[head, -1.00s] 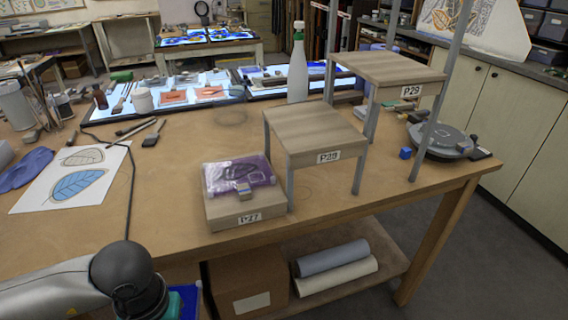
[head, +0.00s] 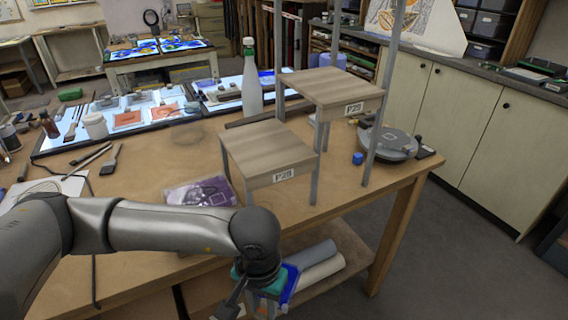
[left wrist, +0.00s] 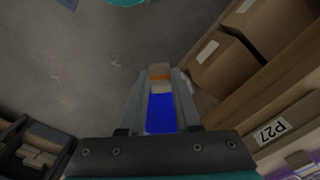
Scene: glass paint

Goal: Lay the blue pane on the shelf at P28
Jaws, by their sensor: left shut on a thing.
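The P28 shelf (head: 262,146) is a small wooden step on legs on the table, labelled on its front edge; its top is bare. My left gripper (head: 262,302) is in front of the table, below and nearer than P28. In the left wrist view it (left wrist: 162,85) is shut on the blue pane (left wrist: 160,115), with a wooden block with an orange stripe at the fingertips. In the head view only a sliver of blue (head: 291,279) shows beside the gripper; the rest of the pane is hidden. My right gripper is not in view.
A purple pane (head: 190,192) lies left of P28; the P27 label (left wrist: 269,131) shows in the left wrist view. The P29 shelf (head: 335,86) stands higher, behind right. A white bottle (head: 251,88) stands behind P28.

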